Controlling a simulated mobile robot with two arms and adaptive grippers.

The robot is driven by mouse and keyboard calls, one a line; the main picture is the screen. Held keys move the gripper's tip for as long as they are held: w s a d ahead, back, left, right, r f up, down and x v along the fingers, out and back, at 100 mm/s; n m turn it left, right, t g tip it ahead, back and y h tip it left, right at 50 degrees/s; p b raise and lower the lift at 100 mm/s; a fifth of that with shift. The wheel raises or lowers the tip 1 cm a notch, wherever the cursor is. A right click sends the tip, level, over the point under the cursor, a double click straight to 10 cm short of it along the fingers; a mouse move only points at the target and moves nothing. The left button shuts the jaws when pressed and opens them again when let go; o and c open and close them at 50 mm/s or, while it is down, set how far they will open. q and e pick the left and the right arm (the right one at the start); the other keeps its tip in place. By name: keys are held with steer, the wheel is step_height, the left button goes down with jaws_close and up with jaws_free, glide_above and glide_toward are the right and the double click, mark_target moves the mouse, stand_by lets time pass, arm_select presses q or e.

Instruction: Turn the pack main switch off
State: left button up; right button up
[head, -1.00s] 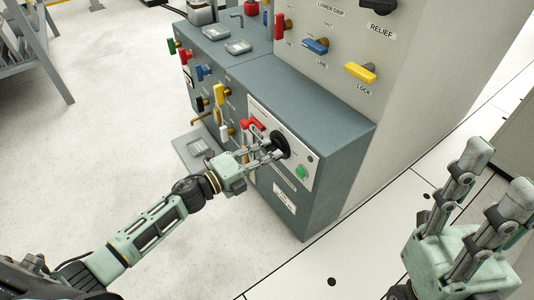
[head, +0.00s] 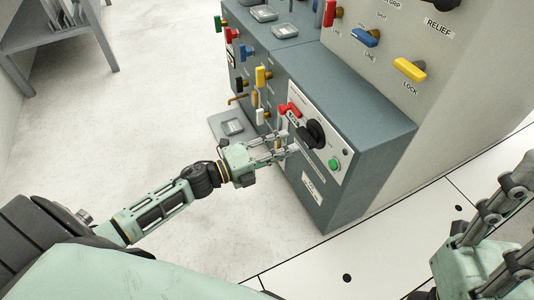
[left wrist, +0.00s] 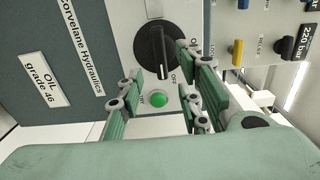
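The pack main switch, a black rotary knob (head: 314,133), sits on a pale panel (head: 337,175) on the front of the grey-green cabinet. It also shows in the left wrist view (left wrist: 158,52), its bar handle running nearly up and down in the picture. Lettering like "OFF" is near the handle's lower end; I cannot tell which end points. My left gripper (head: 292,144) is open in front of the knob, its fingers spread and empty. In the left wrist view its fingertips (left wrist: 158,65) lie either side of the knob's lower part; contact is unclear. My right gripper (head: 515,205) is open and empty, far right.
A green button (head: 335,164) is right beside the knob; a red handle (head: 290,109) is to its upper left. Several coloured valve handles line the cabinet front. A taller panel with yellow (head: 410,69) and blue levers rises behind. Floor in front is clear.

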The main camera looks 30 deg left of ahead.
arm_select(q)
steer(key=v, duration=0.6)
stand_by(0.3)
